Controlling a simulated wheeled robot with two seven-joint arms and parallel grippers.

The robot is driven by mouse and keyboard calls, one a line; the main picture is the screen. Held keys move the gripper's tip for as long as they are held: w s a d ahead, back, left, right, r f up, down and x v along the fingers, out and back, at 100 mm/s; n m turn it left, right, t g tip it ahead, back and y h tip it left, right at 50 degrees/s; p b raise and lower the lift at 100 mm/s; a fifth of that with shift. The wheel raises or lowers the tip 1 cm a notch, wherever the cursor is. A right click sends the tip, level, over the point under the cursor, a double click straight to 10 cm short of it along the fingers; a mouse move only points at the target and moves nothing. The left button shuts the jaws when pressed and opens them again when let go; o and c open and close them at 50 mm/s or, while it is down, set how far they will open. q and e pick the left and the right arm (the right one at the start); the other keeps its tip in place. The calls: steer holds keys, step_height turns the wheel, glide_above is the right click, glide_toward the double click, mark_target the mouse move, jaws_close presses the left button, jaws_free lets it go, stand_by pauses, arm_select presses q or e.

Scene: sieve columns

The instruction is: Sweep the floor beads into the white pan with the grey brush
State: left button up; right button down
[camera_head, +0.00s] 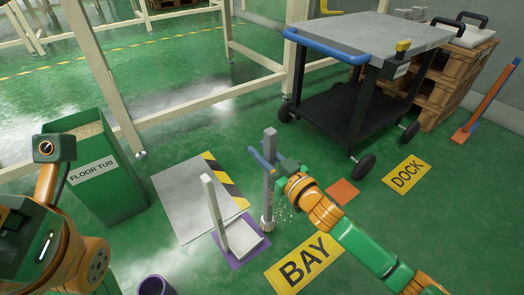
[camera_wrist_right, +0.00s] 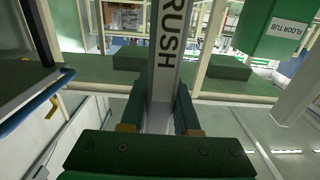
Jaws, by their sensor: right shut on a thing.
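The grey brush (camera_head: 269,190) stands upright, its bristle end (camera_head: 267,223) down at the floor. My right gripper (camera_head: 273,172) is shut on its shaft; the right wrist view shows the shaft (camera_wrist_right: 167,60) between the fingers, with the letters "RUSH". The pale beads (camera_head: 286,211) lie scattered on the green floor just right of the bristles. The white pan (camera_head: 243,240) sits left of the brush on a purple mat (camera_head: 234,262), its tall handle (camera_head: 213,208) upright. My left arm is at the left edge; its jaws do not show.
A green floor tub (camera_head: 110,184) holding beads stands at left. A grey plate (camera_head: 190,204) with a striped edge lies behind the pan. Yellow BAY (camera_head: 305,262) and DOCK (camera_head: 406,175) signs and an orange square (camera_head: 342,191) lie on the floor. A cart (camera_head: 370,35) stands behind.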

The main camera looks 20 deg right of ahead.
steer(key=shift+f+b, duration=0.55)
steer(key=shift+f, duration=0.35)
steer(key=shift+w+d+r, duration=0.1)
steer(key=shift+d, duration=0.25)
steer(key=d, duration=0.1)
steer(key=w+d, duration=0.1)
steer(key=d, duration=0.1)
steer(key=shift+p, duration=0.4)
steer(key=shift+w, duration=0.1)
steer(key=shift+w+d, duration=0.2)
steer(key=shift+d, duration=0.45)
steer(key=shift+w+d, duration=0.25)
steer(key=shift+d, duration=0.35)
steer(key=shift+w+d, duration=0.2)
steer(key=shift+d, duration=0.45)
